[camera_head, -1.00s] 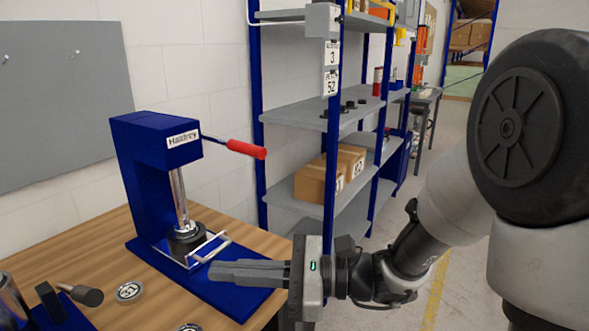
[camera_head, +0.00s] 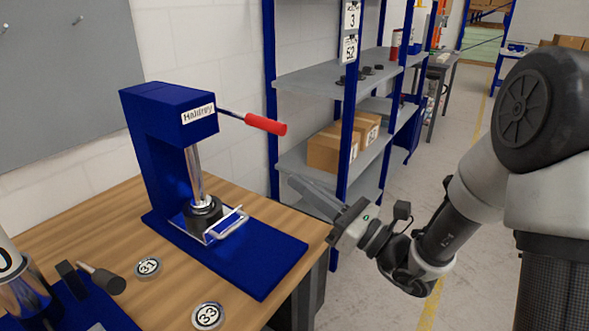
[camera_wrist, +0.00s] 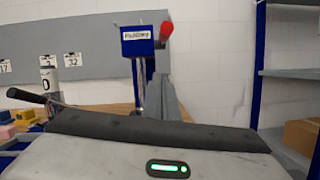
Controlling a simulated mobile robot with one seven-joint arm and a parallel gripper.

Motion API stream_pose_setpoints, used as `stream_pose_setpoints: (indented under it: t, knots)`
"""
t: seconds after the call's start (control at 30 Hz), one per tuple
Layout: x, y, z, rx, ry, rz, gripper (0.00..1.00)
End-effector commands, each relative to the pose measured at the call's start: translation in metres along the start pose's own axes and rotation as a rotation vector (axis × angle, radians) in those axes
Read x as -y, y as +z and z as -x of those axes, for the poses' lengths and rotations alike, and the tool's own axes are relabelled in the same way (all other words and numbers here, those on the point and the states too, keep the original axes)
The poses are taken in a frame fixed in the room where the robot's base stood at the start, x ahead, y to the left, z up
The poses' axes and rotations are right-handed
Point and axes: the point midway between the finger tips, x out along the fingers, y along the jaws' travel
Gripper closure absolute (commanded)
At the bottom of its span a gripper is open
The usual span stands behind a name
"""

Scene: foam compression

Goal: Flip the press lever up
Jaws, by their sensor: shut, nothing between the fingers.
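The blue press (camera_head: 160,160) stands on the wooden table, with a white name label on its head. Its lever is a dark rod with a red handle (camera_head: 266,124), sticking out to the right of the head and sloping slightly down. My gripper (camera_head: 292,181) is shut and empty, to the right of the press and below the red handle, apart from both. In the wrist view the press head (camera_wrist: 137,41) and the red handle (camera_wrist: 166,31) show beyond the gripper body. The gripper hides the press base there.
Shelving (camera_head: 345,90) with cardboard boxes (camera_head: 342,146) stands close behind my gripper. Round numbered discs (camera_head: 207,316) and a second blue device with a black-knobbed lever (camera_head: 103,280) are at the table's front left. The floor on the right is open.

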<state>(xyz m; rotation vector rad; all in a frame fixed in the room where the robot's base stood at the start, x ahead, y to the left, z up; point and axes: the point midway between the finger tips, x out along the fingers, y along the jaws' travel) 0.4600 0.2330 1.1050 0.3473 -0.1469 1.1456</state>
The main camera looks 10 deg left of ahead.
Motion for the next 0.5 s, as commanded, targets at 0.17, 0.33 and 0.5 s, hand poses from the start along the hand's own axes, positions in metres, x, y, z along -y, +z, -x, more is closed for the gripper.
stream_pose_setpoints:
  t: [0.17,0.33,0.5]
  knots:
    - [-0.002,0.0,-0.036,0.002,0.007,0.0,1.0]
    - [-0.002,0.0,-0.073,0.001,0.006,0.0,1.0]
    - [-0.001,0.018,-0.091,0.003,0.002,0.004,1.0]
